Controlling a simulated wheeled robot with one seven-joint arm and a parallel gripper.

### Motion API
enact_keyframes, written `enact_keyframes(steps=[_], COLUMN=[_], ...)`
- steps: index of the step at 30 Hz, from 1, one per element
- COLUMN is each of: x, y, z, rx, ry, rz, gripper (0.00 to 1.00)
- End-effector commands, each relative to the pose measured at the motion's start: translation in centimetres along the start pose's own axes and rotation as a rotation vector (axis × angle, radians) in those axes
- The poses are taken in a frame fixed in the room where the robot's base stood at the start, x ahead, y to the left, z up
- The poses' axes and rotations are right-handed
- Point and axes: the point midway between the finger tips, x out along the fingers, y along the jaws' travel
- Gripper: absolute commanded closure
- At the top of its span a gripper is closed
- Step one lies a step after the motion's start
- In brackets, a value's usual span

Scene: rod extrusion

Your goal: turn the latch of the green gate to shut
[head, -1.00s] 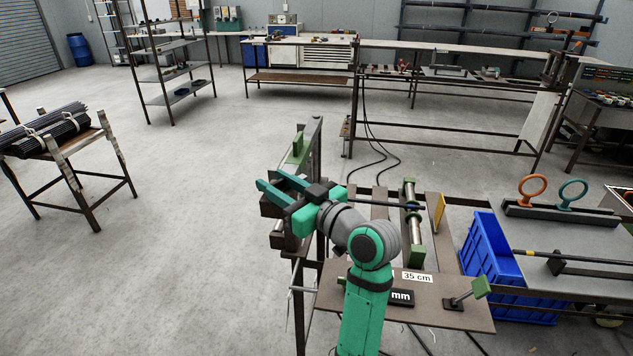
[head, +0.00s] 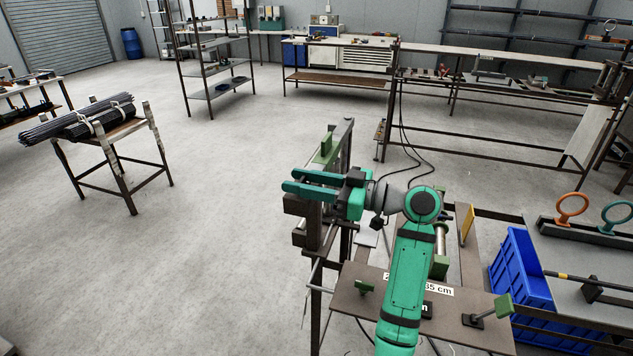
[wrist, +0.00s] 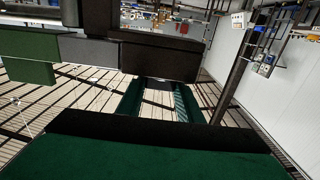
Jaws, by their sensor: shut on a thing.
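My gripper (head: 290,180) has two green fingers pointing left, close together, at the dark metal frame (head: 346,135) left of the bench. They are shut on a dark part that I take for the latch; its shape and angle are mostly hidden by the fingers in the head view. In the wrist view a dark brown bar (wrist: 160,60) crosses in front of my gripper (wrist: 158,100), hiding the fingertips. A green plate (head: 327,147), likely part of the green gate, stands upright just beyond the fingers. A green block (wrist: 25,72) shows at the left of the wrist view.
The bench (head: 470,325) with a "35 cm" label lies right of the frame, with a blue crate (head: 520,270) beside it. Orange and teal rings (head: 572,207) stand farther right. A rack of dark rods (head: 100,118) is at the left. Open floor lies between.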

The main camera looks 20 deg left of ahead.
Motion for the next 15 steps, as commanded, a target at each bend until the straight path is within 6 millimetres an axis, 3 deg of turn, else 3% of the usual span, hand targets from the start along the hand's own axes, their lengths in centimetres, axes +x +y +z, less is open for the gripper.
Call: enact_keyframes(steps=[15], x=[0.79], y=[-0.23], z=[0.2], rx=[0.002], ry=[-0.004], rz=[-0.031], gripper=[1.0])
